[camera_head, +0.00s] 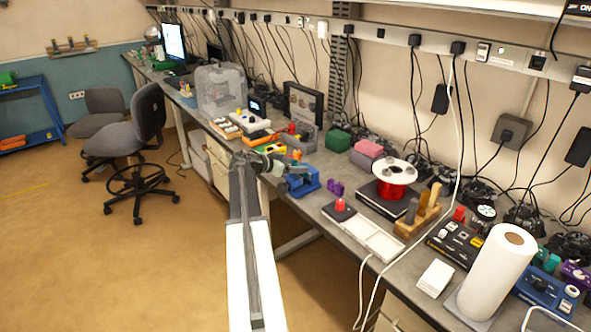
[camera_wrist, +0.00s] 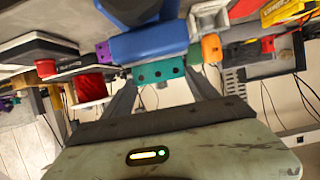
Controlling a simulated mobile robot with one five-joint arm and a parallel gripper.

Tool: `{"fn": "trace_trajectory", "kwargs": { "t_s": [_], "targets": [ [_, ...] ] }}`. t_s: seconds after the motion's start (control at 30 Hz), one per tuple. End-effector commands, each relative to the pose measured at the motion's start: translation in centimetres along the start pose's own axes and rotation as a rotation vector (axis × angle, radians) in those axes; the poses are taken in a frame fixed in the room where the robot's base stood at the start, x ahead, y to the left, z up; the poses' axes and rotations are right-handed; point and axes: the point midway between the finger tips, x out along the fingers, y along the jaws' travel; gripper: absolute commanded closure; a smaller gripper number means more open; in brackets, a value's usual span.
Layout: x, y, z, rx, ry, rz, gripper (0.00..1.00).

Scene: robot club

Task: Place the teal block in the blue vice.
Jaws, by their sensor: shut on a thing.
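The teal block (camera_wrist: 159,75) sits between the two fingers of my gripper (camera_wrist: 161,83) in the wrist view, and the gripper is shut on it. The blue vice (camera_wrist: 148,46) lies directly beyond the block in that view. The block looks close to the vice's blue body; I cannot tell whether they touch. In the head view the blue vice (camera_head: 303,184) stands near the bench's front edge, and my gripper (camera_head: 278,163) is beside it, to its upper left. I cannot make out the teal block in the head view.
A purple piece (camera_head: 335,188) stands just right of the vice. An orange item (camera_wrist: 211,47) is close beside it in the wrist view. A white tray (camera_head: 375,238), a red-hubbed spool (camera_head: 393,172) and a paper roll (camera_head: 497,270) are farther right.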

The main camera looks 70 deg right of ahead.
Motion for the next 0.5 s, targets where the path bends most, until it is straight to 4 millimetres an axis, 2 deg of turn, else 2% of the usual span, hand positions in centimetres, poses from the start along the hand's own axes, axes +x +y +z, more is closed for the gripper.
{"fn": "trace_trajectory", "kwargs": {
  "t_s": [0.5],
  "targets": [
    [0.5,0.1,1.0,0.0,0.001,0.001,0.84]
  ]
}}
